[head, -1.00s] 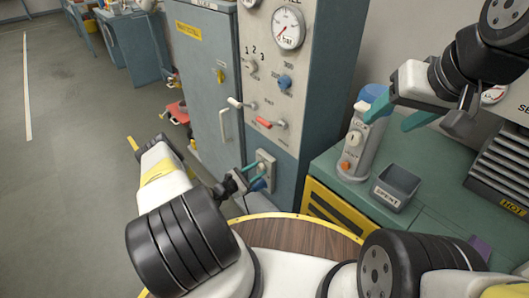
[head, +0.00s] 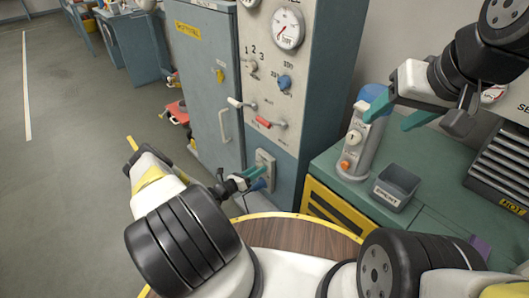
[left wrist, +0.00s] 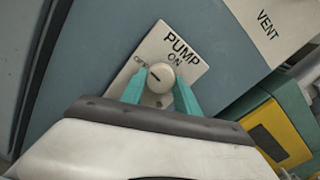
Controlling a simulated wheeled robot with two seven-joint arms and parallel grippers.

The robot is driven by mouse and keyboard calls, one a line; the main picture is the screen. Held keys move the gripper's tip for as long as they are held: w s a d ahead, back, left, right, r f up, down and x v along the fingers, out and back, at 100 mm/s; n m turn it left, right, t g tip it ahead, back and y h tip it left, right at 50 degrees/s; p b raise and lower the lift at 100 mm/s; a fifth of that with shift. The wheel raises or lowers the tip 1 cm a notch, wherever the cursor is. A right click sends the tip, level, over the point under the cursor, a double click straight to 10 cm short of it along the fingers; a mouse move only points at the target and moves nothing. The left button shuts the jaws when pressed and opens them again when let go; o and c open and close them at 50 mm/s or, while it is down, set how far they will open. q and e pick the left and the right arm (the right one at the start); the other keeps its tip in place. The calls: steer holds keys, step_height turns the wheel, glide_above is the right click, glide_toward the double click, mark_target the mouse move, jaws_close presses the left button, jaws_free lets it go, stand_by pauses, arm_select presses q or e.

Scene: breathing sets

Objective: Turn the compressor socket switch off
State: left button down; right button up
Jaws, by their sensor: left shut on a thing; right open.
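A pale switch plate (head: 262,157) sits low on the blue-grey panel below the red lever. In the left wrist view the plate (left wrist: 190,55) reads "PUMP" and "ON", with a smaller "OFF" to the left. Its round cream knob (left wrist: 161,78) has a short dark mark that lies across, with its left end towards the "OFF" side. My left gripper (left wrist: 160,88) has its teal fingers on either side of the knob, shut on it. In the head view my left gripper (head: 256,177) covers part of the plate. My right gripper (head: 395,114) is open and empty, raised at the right.
The panel holds a gauge (head: 288,27), a blue knob (head: 285,82) and a red lever (head: 264,122). A round wooden top (head: 300,236) lies close in front.

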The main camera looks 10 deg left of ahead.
arm_select(q)
steer(key=shift+n, duration=0.5)
steer(key=c, duration=0.9)
jaws_free()
steer(key=v, duration=0.8)
